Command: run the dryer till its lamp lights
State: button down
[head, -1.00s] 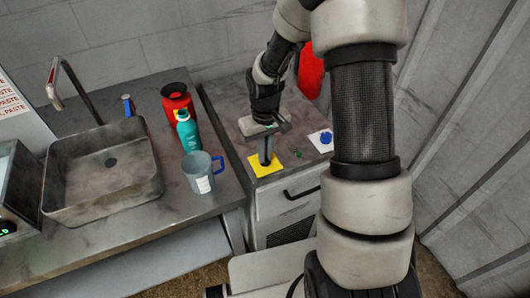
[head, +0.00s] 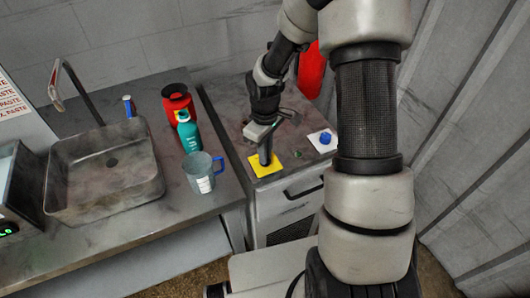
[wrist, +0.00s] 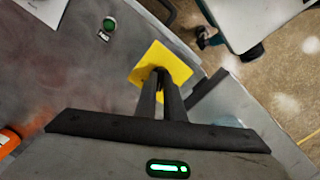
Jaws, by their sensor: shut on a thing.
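My gripper (head: 265,163) points down at a yellow square plate (head: 277,170) on the low grey cabinet's top. In the wrist view the fingers (wrist: 163,78) are close together over the yellow plate (wrist: 172,57). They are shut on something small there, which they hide. A small round green lamp or button (wrist: 109,23) sits on the cabinet top near the plate, with a small label beside it. I cannot tell whether it is lit. No part is clearly marked as the dryer.
A blue knob (head: 325,138) on a white plate is to the right of my gripper. The counter at left holds a sink (head: 105,200), a grey mug (head: 200,180), a teal bottle (head: 188,133) and a red container (head: 176,100). A device with green lights (head: 8,229) is far left.

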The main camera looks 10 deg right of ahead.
dwell(0.3)
jog(key=c, duration=1.9)
grip_release()
jog(key=shift+o, duration=0.2)
jog(key=shift+r, duration=0.1)
notch_tip(320, 180, up, 17)
jog(key=p, duration=0.1)
jog(key=shift+r, duration=0.15)
jog(key=s+r+m+t+p, duration=0.1)
jog(key=s+r+m+t, duration=0.15)
jog(key=r, duration=0.55)
jog(key=s+r+m+t+p, duration=0.1)
jog(key=s+r+t, duration=0.3)
jog(key=r, duration=0.3)
jog(key=s+m, duration=0.5)
jog(key=s, duration=0.7)
jog(key=shift+s+d+g, duration=0.2)
jog(key=shift+s+g, duration=0.1)
jog(key=shift+g, duration=0.15)
